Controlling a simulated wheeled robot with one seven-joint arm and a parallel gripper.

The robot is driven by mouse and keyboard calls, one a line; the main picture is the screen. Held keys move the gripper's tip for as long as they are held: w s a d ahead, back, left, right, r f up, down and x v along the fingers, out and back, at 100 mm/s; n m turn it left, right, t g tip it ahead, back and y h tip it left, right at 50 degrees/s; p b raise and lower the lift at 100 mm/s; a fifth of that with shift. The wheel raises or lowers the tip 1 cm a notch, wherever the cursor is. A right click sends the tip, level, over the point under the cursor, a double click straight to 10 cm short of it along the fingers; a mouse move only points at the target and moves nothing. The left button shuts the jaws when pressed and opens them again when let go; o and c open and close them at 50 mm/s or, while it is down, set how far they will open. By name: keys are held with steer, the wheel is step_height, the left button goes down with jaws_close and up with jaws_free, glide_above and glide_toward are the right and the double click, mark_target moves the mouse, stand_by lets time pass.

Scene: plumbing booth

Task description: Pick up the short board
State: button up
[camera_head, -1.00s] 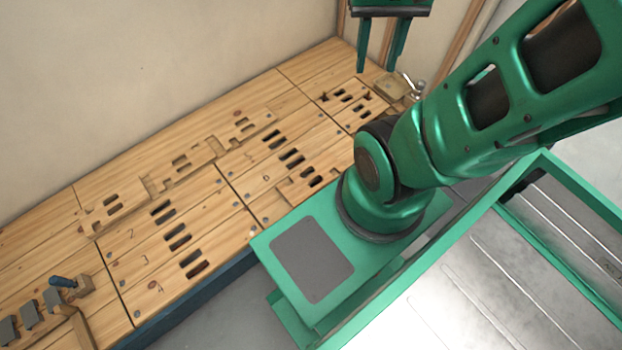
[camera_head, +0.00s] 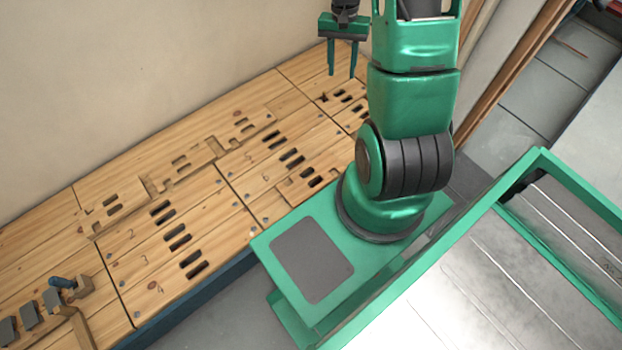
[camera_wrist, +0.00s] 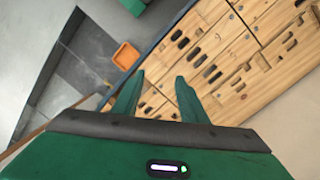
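My gripper (camera_head: 342,74) hangs above the far end of the wooden bench in the head view, its two fingers apart with nothing between them. In the wrist view my gripper (camera_wrist: 160,80) is also open, and the bench top shows beyond the fingers. Wooden boards with dark slots (camera_head: 178,237) lie flat on the bench, several with small numbers. Shallow recessed pieces (camera_head: 182,165) run along the middle. I cannot tell which piece is the short board. My arm hides part of the bench's far right end.
The wooden bench (camera_head: 60,235) runs along a plain wall. A clamp with a blue handle (camera_head: 62,283) and grey blocks (camera_head: 28,315) are at its near left end. An orange tray (camera_wrist: 126,55) lies beside the bench on grey floor in the wrist view.

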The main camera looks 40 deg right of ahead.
step_height(320, 180, down, 10)
steer(key=w+d+m, duration=0.1)
steer(key=w, duration=0.1)
steer(key=m+t+y, duration=0.1)
steer(key=m+y, duration=0.3)
steer(key=m, duration=0.2)
glide_toward(311, 177)
steer(key=f, duration=0.3)
steer(key=shift+s+a, duration=0.2)
steer(key=shift+s, duration=0.1)
steer(key=shift+w+a+x, duration=0.1)
steer(key=shift+a+x, duration=0.05)
steer(key=shift+x, duration=1.15)
steer(key=shift+w+a+x, duration=0.1)
steer(key=shift+w+x, duration=0.05)
steer(key=shift+x, duration=1.1)
steer(key=shift+r, duration=0.1)
steer(key=shift+c, duration=0.3)
jaws_close()
